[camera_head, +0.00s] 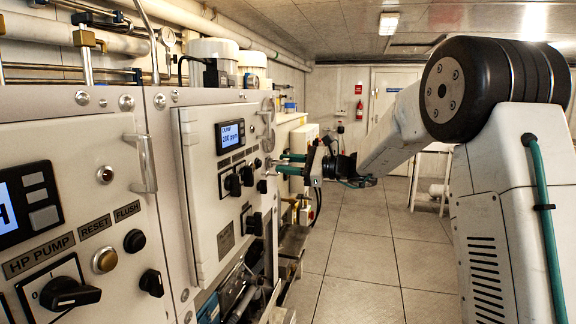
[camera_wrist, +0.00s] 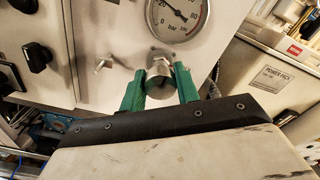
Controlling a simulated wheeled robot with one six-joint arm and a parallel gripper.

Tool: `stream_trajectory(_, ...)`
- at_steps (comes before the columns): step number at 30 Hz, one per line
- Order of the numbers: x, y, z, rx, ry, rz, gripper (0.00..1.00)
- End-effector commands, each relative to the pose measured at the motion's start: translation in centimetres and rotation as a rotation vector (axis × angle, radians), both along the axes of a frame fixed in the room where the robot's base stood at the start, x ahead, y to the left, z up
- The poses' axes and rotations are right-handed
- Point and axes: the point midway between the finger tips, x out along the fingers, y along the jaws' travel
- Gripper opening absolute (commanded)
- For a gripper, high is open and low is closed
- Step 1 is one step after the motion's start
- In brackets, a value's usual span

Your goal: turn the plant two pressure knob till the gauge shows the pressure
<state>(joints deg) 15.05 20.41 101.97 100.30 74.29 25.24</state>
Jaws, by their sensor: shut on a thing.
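The pressure knob (camera_wrist: 162,82) is a round metal knob on the light panel, directly below the gauge. My gripper (camera_wrist: 160,86) has its two green fingers on either side of the knob, shut on it. In the head view my gripper (camera_head: 283,164) reaches the panel of the second cabinet from the right. The gauge (camera_wrist: 178,18) is a round white dial marked in bar, cut off by the top of the wrist view. Its dark needle points to the upper left, and its exact reading is too small to tell. In the head view the gauge (camera_head: 268,112) is seen edge-on.
A small metal valve handle (camera_wrist: 104,63) sticks out left of the knob. Black switches (camera_head: 234,185) and a blue display (camera_head: 230,136) sit on the same cabinet. A labelled metal box (camera_wrist: 272,76) stands to the right. The tiled floor (camera_head: 360,250) beside the cabinets is clear.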

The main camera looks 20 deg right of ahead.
Motion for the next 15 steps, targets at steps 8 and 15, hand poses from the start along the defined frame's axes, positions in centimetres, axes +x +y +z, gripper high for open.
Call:
stream_trajectory(8, 0.04, -0.09, -0.07, 0.103, 0.157, -0.002, 0.08)
stream_trajectory(15, 0.04, -0.09, -0.08, 0.153, 0.232, -0.002, 0.08)
